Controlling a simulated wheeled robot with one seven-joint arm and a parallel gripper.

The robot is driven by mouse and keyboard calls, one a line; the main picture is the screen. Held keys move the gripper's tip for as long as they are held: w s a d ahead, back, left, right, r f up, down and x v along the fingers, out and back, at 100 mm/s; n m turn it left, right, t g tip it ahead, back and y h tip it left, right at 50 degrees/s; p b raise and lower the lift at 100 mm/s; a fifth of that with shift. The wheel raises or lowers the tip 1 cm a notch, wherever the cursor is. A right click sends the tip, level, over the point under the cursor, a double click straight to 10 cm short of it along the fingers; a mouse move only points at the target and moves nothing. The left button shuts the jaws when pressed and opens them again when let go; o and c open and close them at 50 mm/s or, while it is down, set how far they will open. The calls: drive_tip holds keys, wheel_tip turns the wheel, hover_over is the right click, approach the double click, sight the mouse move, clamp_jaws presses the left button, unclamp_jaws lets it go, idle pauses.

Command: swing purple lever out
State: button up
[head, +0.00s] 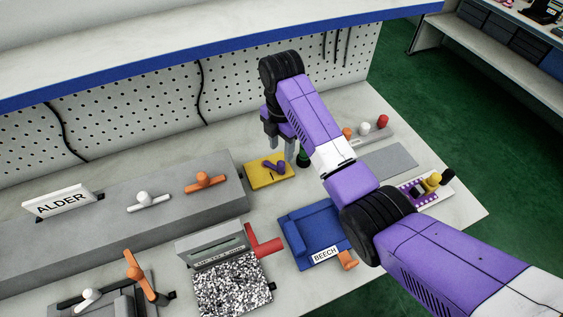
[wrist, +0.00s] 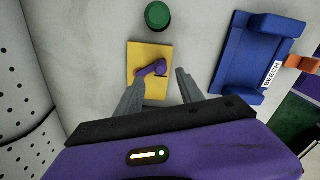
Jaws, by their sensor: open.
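The purple lever (head: 275,167) sits on a yellow plate (head: 258,180) on the bench, right of the grey raised block. In the wrist view the purple lever (wrist: 152,69) lies across the yellow plate (wrist: 139,55), with a rounded end toward the right. My gripper (head: 280,150) hangs above and behind the plate in the head view. In the wrist view its two fingers (wrist: 158,85) are apart, and the lever shows between and beyond their tips. Nothing is held between them. Whether a finger touches the lever cannot be told.
A green knob (wrist: 158,15) stands close to the plate. A blue fixture marked BEECH (head: 294,237) lies nearby. The grey block (head: 120,225) carries white and orange levers. A red handle (head: 264,246) sticks out near the speckled panel (head: 232,290). A pegboard wall (head: 150,105) rises behind.

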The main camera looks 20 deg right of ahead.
sight(282, 162)
drive_tip(key=shift+f+p, duration=0.4)
drive_tip(key=shift+f, duration=3.45)
clamp_jaws()
